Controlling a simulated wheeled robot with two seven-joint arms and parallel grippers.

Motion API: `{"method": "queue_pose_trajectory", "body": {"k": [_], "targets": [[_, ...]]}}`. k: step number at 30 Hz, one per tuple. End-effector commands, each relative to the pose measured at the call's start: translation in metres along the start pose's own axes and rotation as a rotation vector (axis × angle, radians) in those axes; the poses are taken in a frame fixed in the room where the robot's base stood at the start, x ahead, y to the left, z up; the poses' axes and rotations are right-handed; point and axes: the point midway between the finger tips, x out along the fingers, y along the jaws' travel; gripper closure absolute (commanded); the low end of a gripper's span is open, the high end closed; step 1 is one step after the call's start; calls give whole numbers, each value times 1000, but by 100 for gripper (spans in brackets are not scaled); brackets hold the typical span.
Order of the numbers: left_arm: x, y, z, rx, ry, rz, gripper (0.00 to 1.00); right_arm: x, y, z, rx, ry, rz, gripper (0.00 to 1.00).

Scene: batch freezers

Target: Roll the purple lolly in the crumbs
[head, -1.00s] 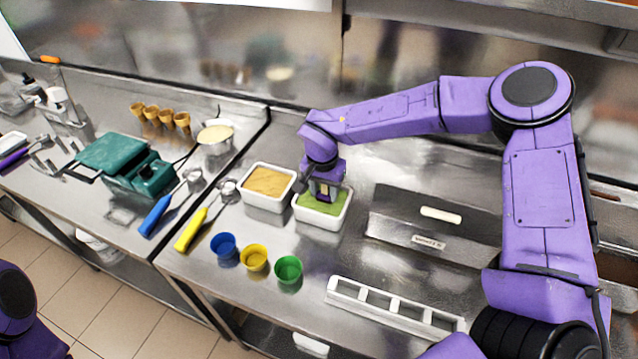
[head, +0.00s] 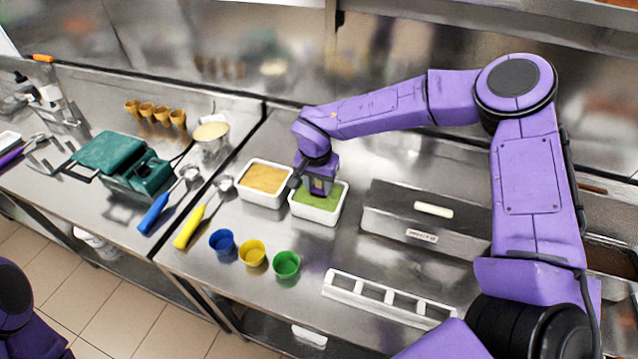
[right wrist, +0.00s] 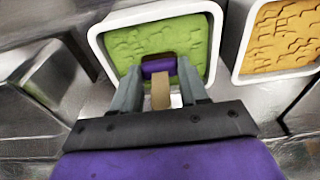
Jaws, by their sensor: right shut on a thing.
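My right gripper (head: 318,190) points down over the white tub of green crumbs (head: 327,204). In the right wrist view its fingers (right wrist: 160,95) are shut on the stick (right wrist: 160,93) of the purple lolly (right wrist: 159,66). The lolly is at the green crumbs, by the tub's near side. A brown patch shows at its far edge; I cannot tell whether it is coating or shadow.
A white tub of tan crumbs (head: 264,178) stands just left of the green one. Blue (head: 221,241), yellow (head: 252,252) and green (head: 286,264) cups stand in front. A white slotted rack (head: 388,299) lies front right. A steel lidded box (head: 420,218) stands to the right.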

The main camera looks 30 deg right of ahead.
Motion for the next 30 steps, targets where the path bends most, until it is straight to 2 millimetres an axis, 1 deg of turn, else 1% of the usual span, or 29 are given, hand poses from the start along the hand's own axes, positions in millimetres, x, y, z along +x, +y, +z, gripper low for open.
{"method": "queue_pose_trajectory", "body": {"k": [1,10,12,22,30], "targets": [[-5,0,-2,0,0,0,57,-6,0,-1,0,0,-1,83],[-20,-2,-8,0,0,0,57,-28,0,-4,1,0,0,83],[-17,-2,-7,0,0,0,57,-30,0,-4,1,1,-1,83],[-17,-2,-7,0,0,0,57,-53,0,-7,0,1,-1,83],[-17,-2,-7,0,0,0,57,-54,0,-7,0,0,0,83]]}}
